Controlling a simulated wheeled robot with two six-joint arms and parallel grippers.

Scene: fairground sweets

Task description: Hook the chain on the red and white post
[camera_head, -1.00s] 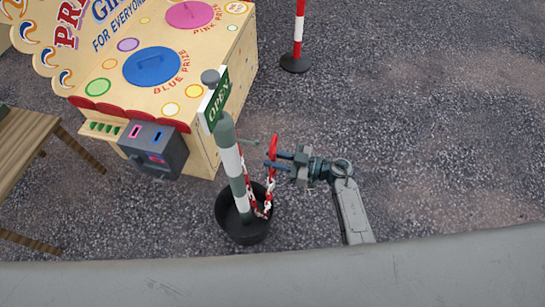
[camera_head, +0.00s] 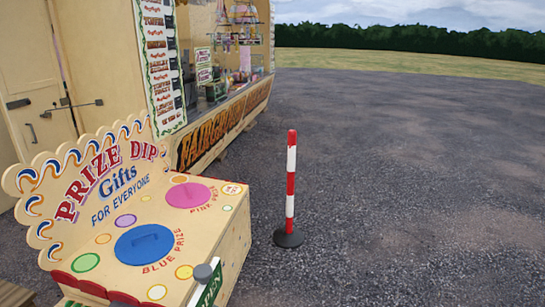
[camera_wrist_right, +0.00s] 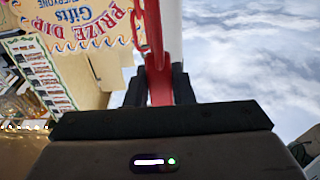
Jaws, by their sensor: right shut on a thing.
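The red and white post (camera_head: 291,185) stands upright on a round dark base on the gravel, to the right of the prize stall in the head view. In the right wrist view my right gripper (camera_wrist_right: 159,82) is shut on the red hook (camera_wrist_right: 156,55) of the chain. A bit of red chain seems to show beside the hook at its upper left; the rest of the chain is hidden. A pale upright shape behind the hook is too close to make out. Neither gripper is in the head view.
The prize dip stall (camera_head: 237,235) stands left of the post. The grey knob and green OPEN sign (camera_head: 211,290) show at the bottom edge. A sweets kiosk (camera_head: 222,125) stands behind. Open gravel (camera_head: 420,200) lies to the right.

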